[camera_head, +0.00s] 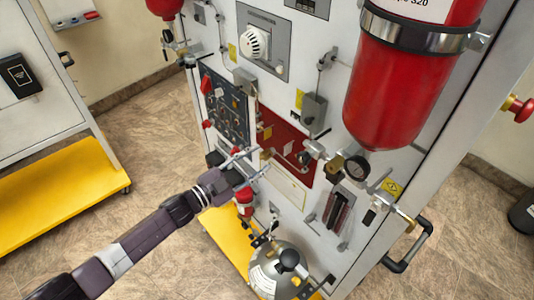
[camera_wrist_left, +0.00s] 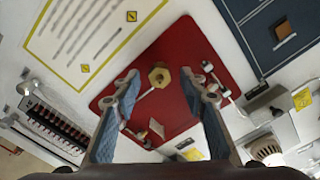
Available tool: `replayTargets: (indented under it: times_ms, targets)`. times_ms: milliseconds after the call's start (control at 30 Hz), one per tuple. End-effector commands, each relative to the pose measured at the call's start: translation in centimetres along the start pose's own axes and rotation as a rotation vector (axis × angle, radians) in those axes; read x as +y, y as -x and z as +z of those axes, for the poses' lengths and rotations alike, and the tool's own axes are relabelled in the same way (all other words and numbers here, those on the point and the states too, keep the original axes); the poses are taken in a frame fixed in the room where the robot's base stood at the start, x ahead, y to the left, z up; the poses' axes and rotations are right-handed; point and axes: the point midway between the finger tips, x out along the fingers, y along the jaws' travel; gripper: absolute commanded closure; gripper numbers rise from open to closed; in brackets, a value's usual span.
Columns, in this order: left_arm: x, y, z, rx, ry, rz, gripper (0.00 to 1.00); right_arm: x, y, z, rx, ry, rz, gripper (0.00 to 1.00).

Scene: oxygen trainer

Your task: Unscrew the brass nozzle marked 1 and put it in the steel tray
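A brass hex nozzle (camera_wrist_left: 159,77) sits on the red panel (camera_wrist_left: 212,62) in the left wrist view, with a thin light stem beside it. A second brass-coloured piece (camera_wrist_left: 157,127) shows lower on the panel. I cannot read any number on either. My left gripper (camera_wrist_left: 159,80) is open, with one finger on each side of the first nozzle; I cannot tell whether they touch it. In the head view my left gripper (camera_head: 248,165) is in front of the red panel (camera_head: 290,141), partly covering its left side. I see no steel tray and no right gripper.
A large red cylinder (camera_head: 402,85) and a gauge (camera_head: 356,169) are to the right of the panel. A dark switch panel (camera_head: 226,110) is to its left. A silver tank (camera_head: 279,272) stands below. A white cabinet with a yellow base (camera_head: 62,190) is at far left.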

Motion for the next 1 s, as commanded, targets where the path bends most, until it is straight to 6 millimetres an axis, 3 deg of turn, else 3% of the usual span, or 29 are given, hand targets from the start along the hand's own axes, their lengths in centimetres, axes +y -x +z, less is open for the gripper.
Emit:
replayTargets:
  times_ms: [233, 500, 833, 1000]
  targets:
    - [-0.1, 2.1, -0.1, 0.000, -0.001, 0.000, 0.61, 0.0, 0.8, -0.1, 0.000, 0.000, 0.000, 0.60]
    - [0.2, 2.2, 0.2, 0.001, -0.273, 0.000, 0.61, 0.0, -1.1, 0.1, 0.000, 0.000, 0.000, 0.60]
    - [0.1, 2.2, 0.0, 0.001, -0.321, 0.000, 0.61, 0.0, -1.2, 0.1, 0.000, 0.000, 0.000, 0.60]
    - [0.3, 2.2, 0.2, 0.002, -0.522, -0.001, 0.61, -0.1, -2.8, 0.2, 0.000, 0.000, 0.000, 0.60]
